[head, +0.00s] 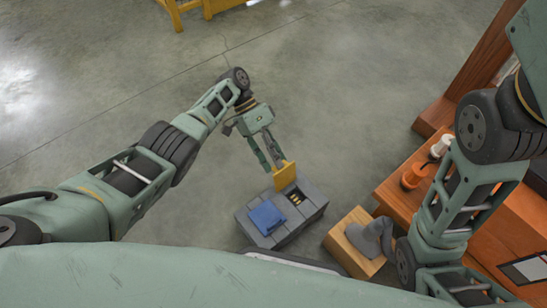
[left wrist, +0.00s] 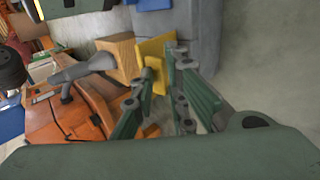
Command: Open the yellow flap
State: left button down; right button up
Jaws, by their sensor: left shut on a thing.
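The yellow flap (head: 285,176) stands raised at the far edge of a grey box (head: 307,212) on the floor. In front of it an opening in the box top shows small yellowish things inside. A blue flap (head: 267,217) lies flat on the near left part of the same box. My left gripper (head: 274,164) is shut on the yellow flap, coming from the far side. In the left wrist view the yellow flap (left wrist: 150,50) shows between and beyond the fingertips. My right gripper is out of view; only its arm links show at the right.
A wooden block (head: 345,240) with a grey soft-looking thing (head: 372,239) on it stands right of the box. An orange-brown bench (head: 400,198) at the right bears an orange container (head: 413,177) and a white-topped one (head: 441,147).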

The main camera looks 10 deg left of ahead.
pick_arm(q)
jog(key=shift+s+d+f, duration=0.2)
jog(key=shift+s+f, duration=0.05)
jog(key=shift+f, duration=0.25)
jog(key=shift+s+d+f, duration=0.15)
jog(key=shift+s+f, duration=0.05)
jog(key=shift+f, duration=0.3)
jog(key=c, duration=1.8)
grip_release()
jog(key=shift+d+f, duration=0.1)
jog(key=shift+d, duration=0.05)
jog(key=shift+a, duration=0.25)
jog(key=shift+c, duration=0.5)
jog(key=shift+w, duration=0.1)
jog(key=shift+w+a+r, duration=0.15)
jog(key=shift+a+r, duration=0.1)
jog(key=shift+r, duration=0.05)
jog(key=v, duration=0.7)
jog(key=shift+d+r, duration=0.2)
jog(key=shift+r, duration=0.2)
jog(key=shift+w, duration=0.1)
